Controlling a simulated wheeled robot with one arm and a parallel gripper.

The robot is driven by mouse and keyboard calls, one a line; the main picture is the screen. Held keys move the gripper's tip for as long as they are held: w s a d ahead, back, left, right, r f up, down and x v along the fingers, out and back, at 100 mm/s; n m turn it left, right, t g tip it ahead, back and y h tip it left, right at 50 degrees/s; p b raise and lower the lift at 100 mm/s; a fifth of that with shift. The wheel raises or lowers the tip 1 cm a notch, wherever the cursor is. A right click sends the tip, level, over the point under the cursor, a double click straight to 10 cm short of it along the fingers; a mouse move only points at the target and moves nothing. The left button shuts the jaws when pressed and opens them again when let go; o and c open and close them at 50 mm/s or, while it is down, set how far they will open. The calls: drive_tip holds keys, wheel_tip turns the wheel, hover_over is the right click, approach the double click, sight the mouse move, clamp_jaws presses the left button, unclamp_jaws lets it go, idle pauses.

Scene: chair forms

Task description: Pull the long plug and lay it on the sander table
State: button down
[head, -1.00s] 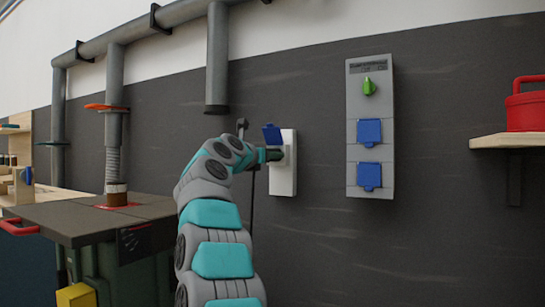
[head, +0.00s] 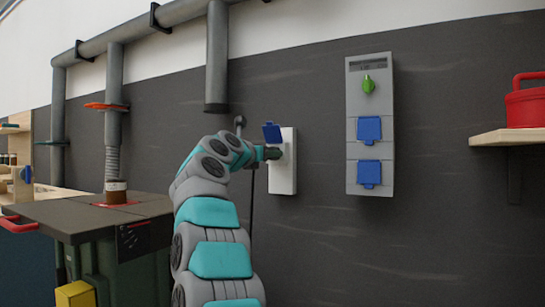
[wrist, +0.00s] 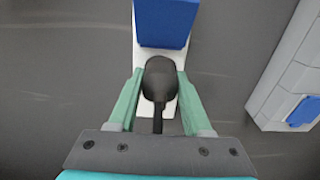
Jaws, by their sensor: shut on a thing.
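In the wrist view, my gripper (wrist: 160,78) is shut on a black plug (wrist: 160,82), one green finger on each side. The plug's dark cord hangs downward. Behind it is a white wall socket (wrist: 140,58) with its blue lid (wrist: 165,22) raised. In the head view, my gripper (head: 272,153) is right at the socket (head: 286,175), mostly hiding the plug. I cannot tell whether the plug is still seated. The dark-topped sander table (head: 60,216) stands at the left, its top mostly bare around a hose.
A grey panel (head: 369,125) with two blue-lidded outlets and a green knob hangs right of the socket. A vertical pipe (head: 216,60) comes down above my arm. A wooden shelf (head: 500,138) holds a red box (head: 527,105) at far right.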

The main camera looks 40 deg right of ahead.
drive_tip(key=shift+b+v, duration=1.2)
drive_tip(key=shift+v, duration=1.3)
drive_tip(key=shift+a, duration=0.2)
drive_tip(key=shift+b+v, duration=1.05)
drive_tip(key=shift+v, duration=1.25)
drive_tip(key=shift+a, duration=0.15)
